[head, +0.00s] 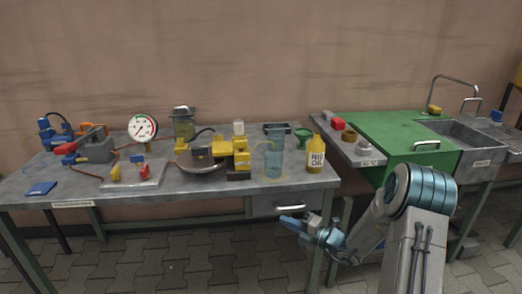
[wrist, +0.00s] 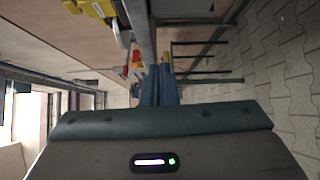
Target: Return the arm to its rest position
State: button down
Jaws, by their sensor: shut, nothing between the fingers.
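My gripper (head: 292,221) is in front of the workbench in the head view, at about the height of its drawer. It points to the left and is apart from the bench. In the wrist view my gripper (wrist: 159,72) shows with its two blue fingers close together and nothing between them. My arm comes in from the lower right of the head view, bent at the elbow.
The grey workbench (head: 225,192) carries a pressure gauge (head: 142,127), a yellow oil bottle (head: 315,155), a clear jug (head: 274,158) and a green funnel (head: 303,138). A green cabinet (head: 400,135) and a sink (head: 465,133) stand right. Paved floor in front is clear.

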jog(key=s+a+r+n+g+h+p, duration=0.2)
jog(key=s+a+r+n+g+p, duration=0.25)
jog(key=s+r+n, duration=0.55)
jog(key=s+a+r+n+g+h+p, duration=0.2)
jog(key=s+a+r+n+g+p, duration=0.15)
jog(key=s+r+n+g, duration=0.6)
jog(key=s+d+r+n+t+h+p, duration=0.3)
jog(key=s+d+r+n+h+p, duration=0.2)
jog(key=n, duration=0.6)
jog(key=s+d+r+n+t+h+p, duration=0.2)
jog(key=s+d+r+n+h+p, duration=0.3)
jog(key=s+n, duration=0.3)
jog(key=shift+d+r+n+t, duration=0.45)
jog(key=shift+r+n, duration=0.35)
jog(key=shift+n, duration=1.35)
